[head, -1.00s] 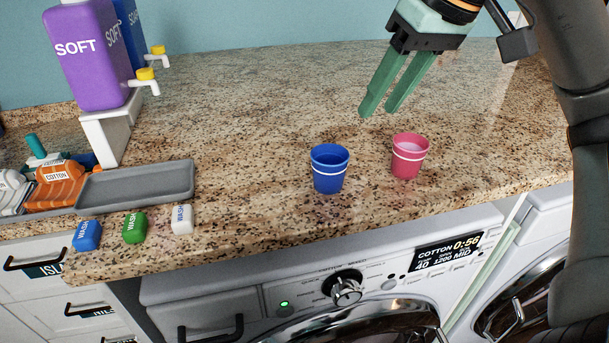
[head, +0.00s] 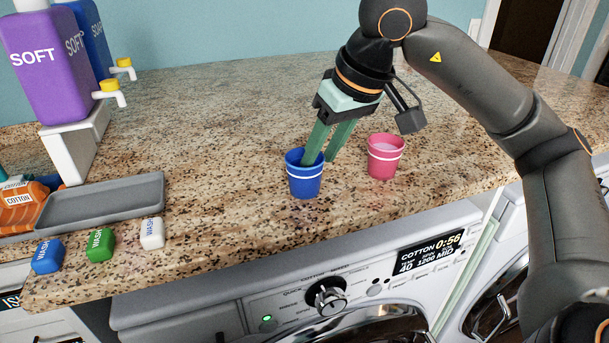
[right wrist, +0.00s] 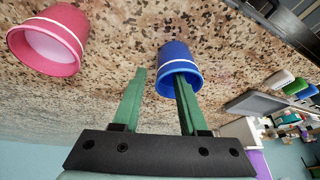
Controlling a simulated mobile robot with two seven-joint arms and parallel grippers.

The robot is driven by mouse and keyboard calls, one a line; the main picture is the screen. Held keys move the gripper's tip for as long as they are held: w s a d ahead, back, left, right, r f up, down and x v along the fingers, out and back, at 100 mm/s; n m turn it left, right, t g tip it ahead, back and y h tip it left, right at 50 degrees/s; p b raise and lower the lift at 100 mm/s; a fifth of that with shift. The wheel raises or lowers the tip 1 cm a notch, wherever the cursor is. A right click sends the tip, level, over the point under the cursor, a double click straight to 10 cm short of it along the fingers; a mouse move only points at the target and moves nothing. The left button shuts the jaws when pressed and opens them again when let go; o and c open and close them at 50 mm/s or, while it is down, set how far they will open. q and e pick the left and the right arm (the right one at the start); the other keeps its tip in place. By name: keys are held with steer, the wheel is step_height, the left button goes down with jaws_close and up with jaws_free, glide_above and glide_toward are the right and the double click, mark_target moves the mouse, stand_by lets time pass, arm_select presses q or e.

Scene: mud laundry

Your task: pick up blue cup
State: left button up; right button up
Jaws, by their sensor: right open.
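The blue cup (head: 305,180) stands upright on the granite counter, near its front edge, and has a white band. My right gripper (head: 322,160) is open at the cup, with one green finger inside the cup's mouth and the other outside, behind and to the right of it. In the right wrist view the blue cup (right wrist: 176,62) has one finger reaching into its opening and the other beside its wall, with a gap. Whether either finger touches the cup cannot be told. My left gripper is not in view.
A pink cup (head: 385,156) with pale contents stands close to the right of the blue cup. A grey tray (head: 105,203), several small wash bottles (head: 100,245) and a purple soap dispenser (head: 52,70) are at the left. The counter (head: 225,120) behind is clear.

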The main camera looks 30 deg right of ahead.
steer(key=shift+w+f, duration=0.25)
steer(key=shift+f, duration=0.45)
steer(key=shift+c, duration=0.4)
jaws_close()
